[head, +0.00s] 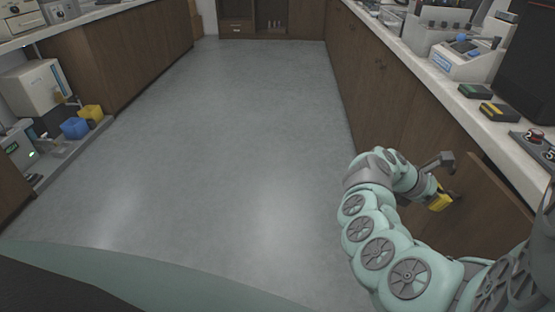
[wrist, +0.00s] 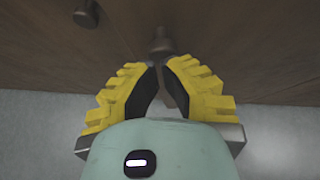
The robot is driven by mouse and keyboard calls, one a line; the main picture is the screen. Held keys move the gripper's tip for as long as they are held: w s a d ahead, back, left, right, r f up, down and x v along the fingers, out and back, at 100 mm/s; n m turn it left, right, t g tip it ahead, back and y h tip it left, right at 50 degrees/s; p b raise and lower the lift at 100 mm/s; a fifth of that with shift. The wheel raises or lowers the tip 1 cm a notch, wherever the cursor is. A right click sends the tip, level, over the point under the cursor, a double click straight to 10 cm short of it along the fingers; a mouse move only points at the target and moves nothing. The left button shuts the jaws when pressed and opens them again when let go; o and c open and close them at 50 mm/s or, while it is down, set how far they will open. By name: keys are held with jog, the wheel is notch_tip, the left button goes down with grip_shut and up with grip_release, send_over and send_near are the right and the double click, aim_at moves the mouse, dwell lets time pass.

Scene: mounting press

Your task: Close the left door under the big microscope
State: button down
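A brown cabinet door (head: 490,205) under the right counter appears to stand ajar, its top edge angled away from the cabinet front. My gripper (head: 442,197) is at this door, with yellow fingers and part of my arm covering some of it. In the wrist view my two yellow fingers (wrist: 160,68) converge with a narrow gap at their tips. A dark round knob (wrist: 162,42) on a brown panel (wrist: 230,45) lies just beyond the tips. I cannot tell whether they touch it. A second knob (wrist: 86,14) is at the upper left. I cannot make out a microscope clearly.
The right counter (head: 440,88) carries instruments, small boxes and a control panel (head: 535,143) with a red knob. The grey floor (head: 230,130) between the cabinet rows is clear. At left, a low shelf holds blue (head: 75,128) and yellow (head: 90,112) items.

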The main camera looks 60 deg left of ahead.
aim_at(459, 193)
dwell(0.3)
jog(key=shift+m+h, duration=0.6)
jog(key=shift+m, duration=0.1)
jog(key=w+b, duration=0.1)
jog(key=b, duration=0.1)
jog(key=w+d+b, duration=0.1)
jog(key=b, duration=0.2)
jog(key=w+b, duration=0.2)
jog(key=shift+d+f+b, duration=0.3)
jog(key=shift+d+f, duration=0.1)
jog(key=b, duration=0.1)
jog(key=w+g+b, duration=0.1)
jog(key=shift+w+d+r+b, duration=0.2)
jog(key=shift+d+b, duration=0.1)
jog(key=shift+d, duration=0.1)
jog(key=shift+h, duration=0.3)
jog(key=shift+r+m, duration=0.1)
jog(key=shift+m, duration=0.2)
